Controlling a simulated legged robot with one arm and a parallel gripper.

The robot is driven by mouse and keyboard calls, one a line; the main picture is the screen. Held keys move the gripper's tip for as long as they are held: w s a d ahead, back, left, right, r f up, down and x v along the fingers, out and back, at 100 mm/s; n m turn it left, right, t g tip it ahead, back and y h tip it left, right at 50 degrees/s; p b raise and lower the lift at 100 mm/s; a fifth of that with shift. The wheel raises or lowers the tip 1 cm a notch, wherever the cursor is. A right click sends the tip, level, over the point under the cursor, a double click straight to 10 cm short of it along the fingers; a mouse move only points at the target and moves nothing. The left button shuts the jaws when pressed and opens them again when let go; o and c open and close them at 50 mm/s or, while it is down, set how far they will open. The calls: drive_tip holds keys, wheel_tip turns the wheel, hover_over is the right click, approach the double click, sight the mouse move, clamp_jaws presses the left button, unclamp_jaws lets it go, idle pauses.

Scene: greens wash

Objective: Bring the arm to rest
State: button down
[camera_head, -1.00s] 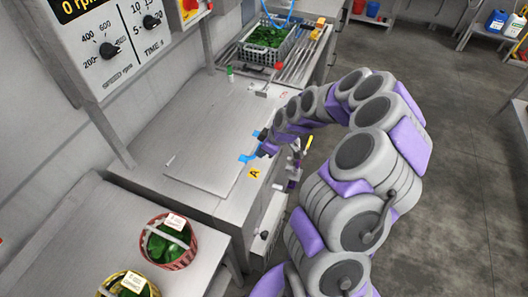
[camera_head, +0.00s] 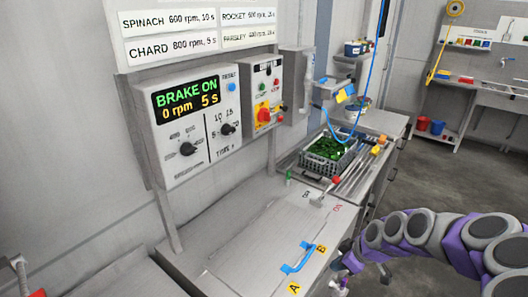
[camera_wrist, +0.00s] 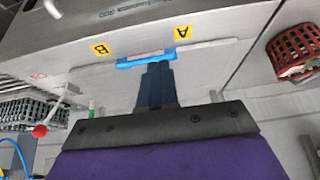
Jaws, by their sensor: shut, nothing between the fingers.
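My gripper (camera_wrist: 157,84) is shut and empty in the wrist view. Its dark fingers point toward the blue handle (camera_wrist: 146,59) on the steel lid; I cannot tell the exact gap. In the head view my purple and grey arm (camera_head: 440,235) reaches in from the lower right, its end low beside the front edge of the steel cabinet. The blue handle (camera_head: 298,258) lies on the lid (camera_head: 250,245) between the yellow A and B labels, with the arm to its right. The gripper's fingers are hard to make out there.
The control panel (camera_head: 205,120) reads BRAKE ON, 0 rpm, 5 s. A crate of greens (camera_head: 328,155) stands on the rack behind. A red-knobbed lever (camera_head: 330,188) rises near the lid. A red basket (camera_wrist: 294,52) shows in the wrist view. Open floor lies right.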

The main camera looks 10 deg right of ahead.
drive_tip(key=s+a+r+m+g+h, duration=0.1)
drive_tip(key=s+a+r+m+g, duration=0.15)
drive_tip(key=s+a+r, duration=0.95)
drive_tip(key=s+a+r+m+g+h, duration=0.1)
drive_tip(key=s+m, duration=0.2)
drive_tip(key=s, duration=0.6)
drive_tip(key=s+a+m+g+h, duration=0.1)
drive_tip(key=s+m+g+h, duration=0.1)
drive_tip(key=s, duration=0.7)
drive_tip(key=shift+s+a+r+m, duration=0.2)
drive_tip(key=shift+r+m, duration=0.2)
drive_tip(key=shift+m, duration=0.35)
drive_tip(key=shift+a, duration=0.1)
drive_tip(key=shift+a, duration=0.35)
